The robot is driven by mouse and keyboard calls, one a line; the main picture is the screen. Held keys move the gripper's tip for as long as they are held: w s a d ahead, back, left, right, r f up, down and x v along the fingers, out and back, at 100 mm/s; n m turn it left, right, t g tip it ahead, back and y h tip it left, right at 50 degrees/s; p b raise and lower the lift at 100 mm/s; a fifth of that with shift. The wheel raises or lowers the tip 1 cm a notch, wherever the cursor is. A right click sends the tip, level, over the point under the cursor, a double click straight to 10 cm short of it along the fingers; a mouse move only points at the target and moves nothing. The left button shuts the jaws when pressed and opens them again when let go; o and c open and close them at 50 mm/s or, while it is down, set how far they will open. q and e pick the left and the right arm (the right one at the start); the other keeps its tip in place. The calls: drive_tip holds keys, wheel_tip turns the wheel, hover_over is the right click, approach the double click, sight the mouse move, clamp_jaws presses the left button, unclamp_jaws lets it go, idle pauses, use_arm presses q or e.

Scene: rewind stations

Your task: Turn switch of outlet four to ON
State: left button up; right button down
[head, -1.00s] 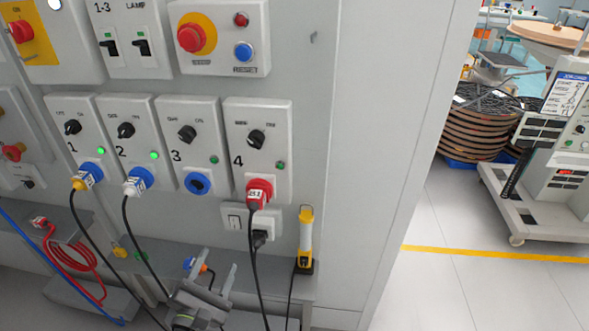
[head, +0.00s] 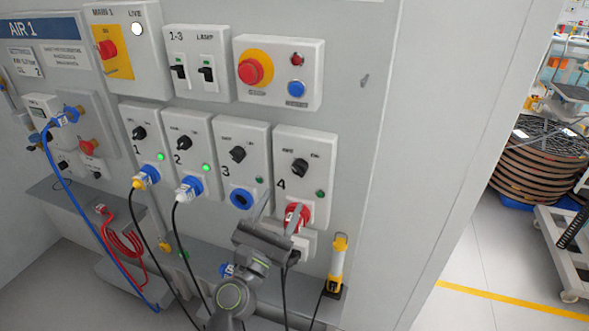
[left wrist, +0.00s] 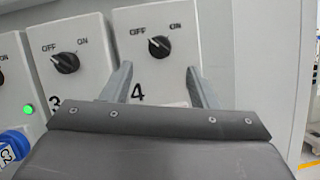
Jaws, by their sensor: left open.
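The outlet four panel (head: 311,190) carries a black rotary switch (head: 300,168). In the left wrist view this switch (left wrist: 159,47) has OFF at its left and ON at its right, and its pale mark points up-left toward OFF. The small green lamp (head: 320,194) on the panel looks dark. A red plug (head: 304,212) sits in the socket below, partly hidden by my gripper. My left gripper (head: 279,208) is open and empty, below the switch in the head view. In the left wrist view its fingers (left wrist: 158,80) point at the panel on either side below the switch, apart from it.
Outlet three (head: 238,154) stands just left, with an empty blue socket (head: 241,199). Outlets one and two have plugs with hanging cables and lit green lamps. A red emergency button (head: 251,71) is above. A yellow lamp (head: 337,263) stands on the shelf at lower right.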

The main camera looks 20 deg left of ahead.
sight(296, 174)
use_arm(q)
drive_tip(key=p+x, duration=0.1)
drive_tip(key=x, duration=0.6)
drive_tip(key=shift+w+r+p, duration=0.1)
drive_tip(key=shift+w+p, duration=0.2)
drive_tip(key=shift+p, duration=0.05)
drive_tip(key=c, duration=1)
